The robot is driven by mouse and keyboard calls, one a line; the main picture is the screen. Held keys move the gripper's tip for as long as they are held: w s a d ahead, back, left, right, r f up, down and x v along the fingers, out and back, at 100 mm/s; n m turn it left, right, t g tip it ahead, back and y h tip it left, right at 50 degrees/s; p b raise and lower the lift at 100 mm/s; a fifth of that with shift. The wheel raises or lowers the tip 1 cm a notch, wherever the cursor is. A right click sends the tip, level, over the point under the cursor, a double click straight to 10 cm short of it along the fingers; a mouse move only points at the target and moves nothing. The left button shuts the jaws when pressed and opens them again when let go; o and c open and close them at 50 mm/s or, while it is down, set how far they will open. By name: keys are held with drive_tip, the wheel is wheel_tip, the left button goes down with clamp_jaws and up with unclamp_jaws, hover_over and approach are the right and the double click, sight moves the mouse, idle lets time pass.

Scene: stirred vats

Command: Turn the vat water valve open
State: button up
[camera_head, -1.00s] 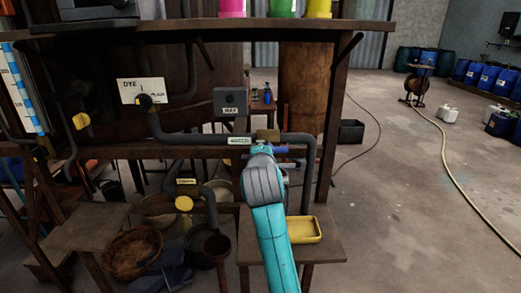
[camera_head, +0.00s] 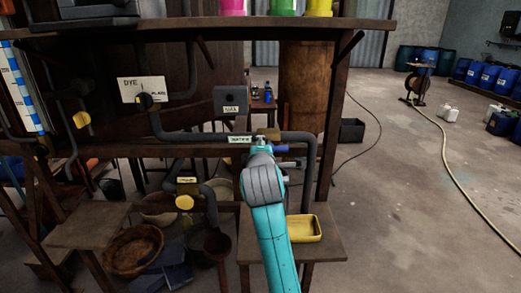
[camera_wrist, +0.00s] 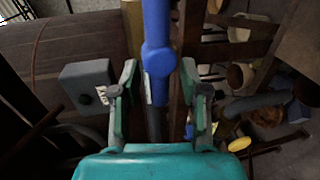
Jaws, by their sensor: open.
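The water valve shows a blue lever (camera_wrist: 157,45) in the wrist view, running up the picture between my fingers. In the head view a short part of the blue lever (camera_head: 279,149) shows beside my wrist, near a brass-coloured fitting (camera_head: 268,133) on the grey pipe (camera_head: 190,138). A small label (camera_head: 239,139) sits on the pipe left of it. My gripper (camera_wrist: 160,82) is open, with one finger on each side of the lever and visible gaps. In the head view my arm hides the fingers and part of the valve.
A yellow knob (camera_head: 184,202) sits on lower pipework. A dye/plain plate (camera_head: 143,90) with a knob and a grey box (camera_head: 230,100) are left of the valve. A wooden post (camera_head: 332,120) stands close on the right. A yellow tray (camera_head: 304,229) lies below. Open floor is at right.

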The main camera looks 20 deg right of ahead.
drive_tip(key=v, duration=1.1)
drive_tip(key=shift+s+a, duration=0.15)
drive_tip(key=shift+s, duration=0.2)
drive_tip(key=s+f+m+y, duration=0.1)
drive_tip(key=s+f, duration=0.5)
drive_tip(key=f, duration=0.3)
drive_tip(key=s+a+f+m+y, duration=0.15)
drive_tip(key=s+f, duration=0.35)
drive_tip(key=f, duration=0.5)
drive_tip(key=s+f+m+y, duration=0.2)
drive_tip(key=s+f, duration=0.4)
drive_tip(key=f, duration=0.3)
drive_tip(key=s+f+m, duration=0.2)
drive_tip(key=s+f, duration=0.1)
drive_tip(key=s, duration=0.4)
drive_tip(key=s+f+m, duration=0.2)
drive_tip(key=s, duration=0.6)
drive_tip(key=s+r+m, duration=0.2)
drive_tip(key=s+m, duration=0.3)
drive_tip(key=s, duration=1.1)
drive_tip(key=shift+r+m+y, duration=0.25)
drive_tip(key=shift+m+y, duration=0.1)
drive_tip(key=shift+y, duration=0.1)
